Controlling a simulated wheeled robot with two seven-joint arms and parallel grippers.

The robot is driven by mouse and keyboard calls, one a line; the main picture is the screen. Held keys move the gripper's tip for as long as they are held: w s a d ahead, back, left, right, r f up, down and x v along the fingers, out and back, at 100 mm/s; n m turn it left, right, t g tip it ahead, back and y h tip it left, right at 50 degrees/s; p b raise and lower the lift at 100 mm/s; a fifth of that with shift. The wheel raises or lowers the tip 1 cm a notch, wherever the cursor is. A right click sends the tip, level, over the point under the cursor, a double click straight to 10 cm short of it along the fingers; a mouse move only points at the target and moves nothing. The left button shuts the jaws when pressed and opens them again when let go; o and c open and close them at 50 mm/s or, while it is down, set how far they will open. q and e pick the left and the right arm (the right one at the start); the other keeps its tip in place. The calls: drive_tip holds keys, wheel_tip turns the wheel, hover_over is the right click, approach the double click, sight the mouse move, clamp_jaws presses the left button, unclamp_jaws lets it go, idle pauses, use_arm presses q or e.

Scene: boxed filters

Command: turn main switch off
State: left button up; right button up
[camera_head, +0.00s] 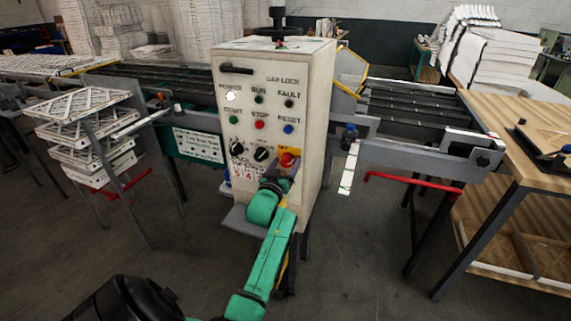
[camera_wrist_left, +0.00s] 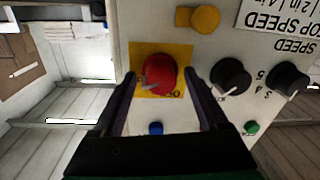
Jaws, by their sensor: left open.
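The main switch, a round red knob on a yellow plate, sits low on the front of the white control cabinet (camera_head: 226,200). The switch (camera_head: 288,160) is partly covered by my left gripper (camera_head: 281,175) in the head view. In the left wrist view the red knob (camera_wrist_left: 158,74) has a pale pointer-like mark and dark lettering beside it on the plate. My left gripper (camera_wrist_left: 160,82) is open, its two dark fingers on either side of the knob. I cannot tell whether the fingers touch it. My right gripper does not show.
Two black dials (camera_head: 261,154) sit just left of the switch, with coloured push buttons (camera_head: 259,124) above. Conveyor rollers (camera_head: 420,107) run on both sides of the cabinet. A wooden workbench (camera_head: 520,110) stands at the right. Stacked white filter frames (camera_head: 85,105) stand at the left.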

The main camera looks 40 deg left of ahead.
use_arm(q)
drive_tip(key=shift+d, duration=0.1)
clamp_jaws()
